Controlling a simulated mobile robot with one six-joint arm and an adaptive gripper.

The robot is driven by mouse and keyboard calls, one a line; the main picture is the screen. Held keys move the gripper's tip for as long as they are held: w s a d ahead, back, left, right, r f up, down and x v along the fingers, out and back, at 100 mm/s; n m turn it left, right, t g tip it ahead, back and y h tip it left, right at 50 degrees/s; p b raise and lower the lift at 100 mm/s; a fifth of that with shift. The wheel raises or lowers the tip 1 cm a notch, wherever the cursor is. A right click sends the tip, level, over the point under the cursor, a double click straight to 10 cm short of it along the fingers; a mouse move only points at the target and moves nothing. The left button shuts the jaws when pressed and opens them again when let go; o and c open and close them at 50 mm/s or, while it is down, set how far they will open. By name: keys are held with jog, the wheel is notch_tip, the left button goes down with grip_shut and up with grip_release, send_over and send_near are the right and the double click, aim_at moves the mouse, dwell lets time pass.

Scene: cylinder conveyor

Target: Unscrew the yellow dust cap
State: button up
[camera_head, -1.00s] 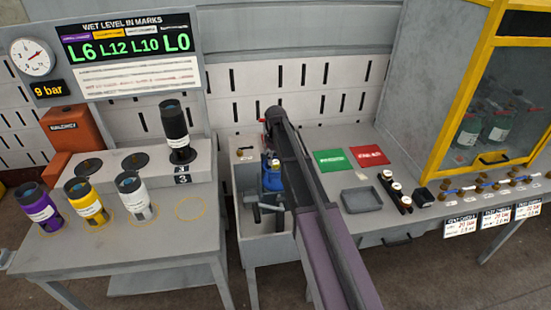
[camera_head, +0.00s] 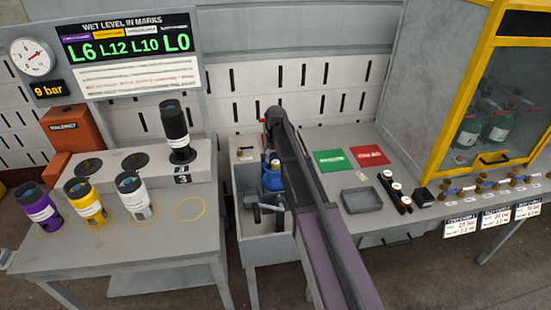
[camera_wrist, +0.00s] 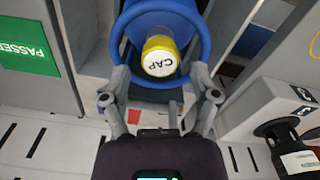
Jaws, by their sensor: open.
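The yellow dust cap (camera_wrist: 160,56), with a white top marked CAP, shows in the wrist view. It sits in the middle of a blue ring (camera_wrist: 196,37) on a blue body. In the head view the blue body (camera_head: 272,178) stands in a grey sink-like bay, and the yellow cap shows small on its top (camera_head: 275,163). My gripper (camera_wrist: 155,82) is open in the wrist view, its two fingers at the lower left and lower right of the cap, apart from it. In the head view my arm hides the gripper and part of the bay.
A green card (camera_head: 330,163) and a red card (camera_head: 369,157) lie right of my arm, near a grey tray (camera_head: 361,200). Purple (camera_head: 38,208), yellow (camera_head: 86,202) and white (camera_head: 134,196) cylinders stand on the left table. A black cylinder (camera_head: 175,128) stands on the raised block behind.

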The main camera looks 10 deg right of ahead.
jog(key=shift+m, duration=0.5)
jog(key=m, duration=0.5)
dwell(0.3)
jog(key=shift+m, duration=0.4)
jog(key=shift+m, duration=2.8)
jog(key=shift+f+b, duration=1.25)
jog(key=shift+b, duration=0.05)
